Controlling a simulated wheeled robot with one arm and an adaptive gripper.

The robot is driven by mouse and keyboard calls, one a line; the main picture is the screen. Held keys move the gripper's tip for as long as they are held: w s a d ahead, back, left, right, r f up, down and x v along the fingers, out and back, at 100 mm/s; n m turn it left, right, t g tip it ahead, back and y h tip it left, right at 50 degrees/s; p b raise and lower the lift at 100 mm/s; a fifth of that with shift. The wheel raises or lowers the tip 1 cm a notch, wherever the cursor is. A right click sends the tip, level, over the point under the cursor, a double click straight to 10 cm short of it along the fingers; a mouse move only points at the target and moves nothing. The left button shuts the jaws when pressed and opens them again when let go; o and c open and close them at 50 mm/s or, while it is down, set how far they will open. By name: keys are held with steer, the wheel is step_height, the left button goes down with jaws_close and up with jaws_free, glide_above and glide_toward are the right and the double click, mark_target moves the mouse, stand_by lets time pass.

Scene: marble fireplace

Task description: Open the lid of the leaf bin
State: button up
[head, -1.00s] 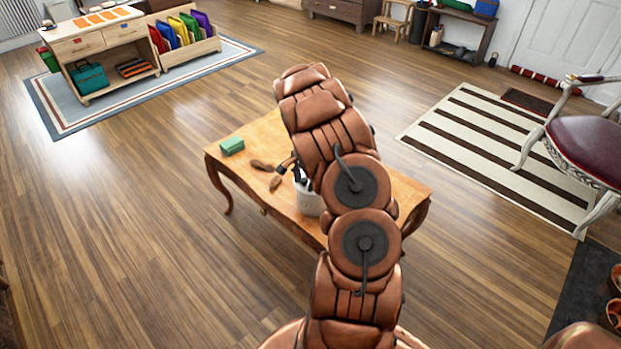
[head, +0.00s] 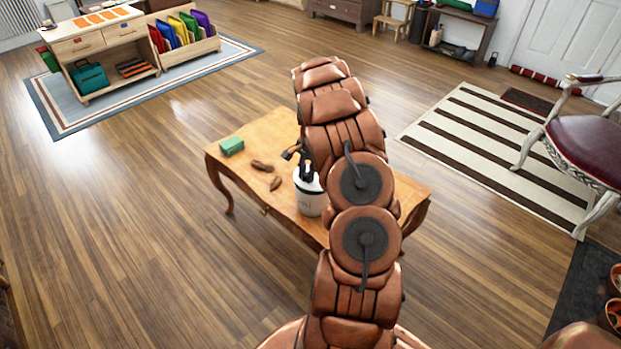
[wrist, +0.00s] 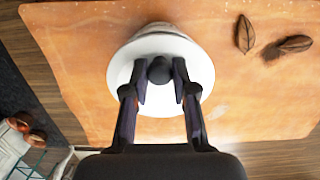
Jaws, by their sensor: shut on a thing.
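The leaf bin (head: 312,205) is a pale round pot standing on the wooden table, partly hidden by my arm. Its white round lid (wrist: 198,66) shows in the wrist view with a dark knob (wrist: 159,70) in its middle. My gripper (head: 306,172) is above the bin in the head view. In the wrist view its two dark fingers (wrist: 160,78) are shut on the knob, one on each side. A little of the bin's wall shows past the lid's far edge. I cannot tell whether the lid still touches the rim.
On the table (head: 245,178), two brown leaves (head: 275,183) lie left of the bin and a green block (head: 231,146) lies near the left end. Open wooden floor surrounds the table. A striped rug (head: 470,140) and a chair (head: 590,145) are to the right.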

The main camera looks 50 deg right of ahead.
steer(key=shift+s+d+r, duration=0.1)
steer(key=shift+d+r, duration=0.2)
steer(key=shift+r, duration=0.35)
steer(key=shift+y, duration=0.3)
steer(key=shift+d+r, duration=0.15)
steer(key=shift+r, duration=0.1)
steer(key=shift+d+r+y+p, duration=0.35)
steer(key=shift+r+y+p, duration=0.05)
steer(key=shift+r, duration=0.05)
steer(key=shift+d+r, duration=0.25)
steer(key=shift+r, duration=0.05)
steer(key=shift+d+r+y+p, duration=0.35)
steer(key=shift+y, duration=0.15)
steer(key=shift+d+r, duration=0.1)
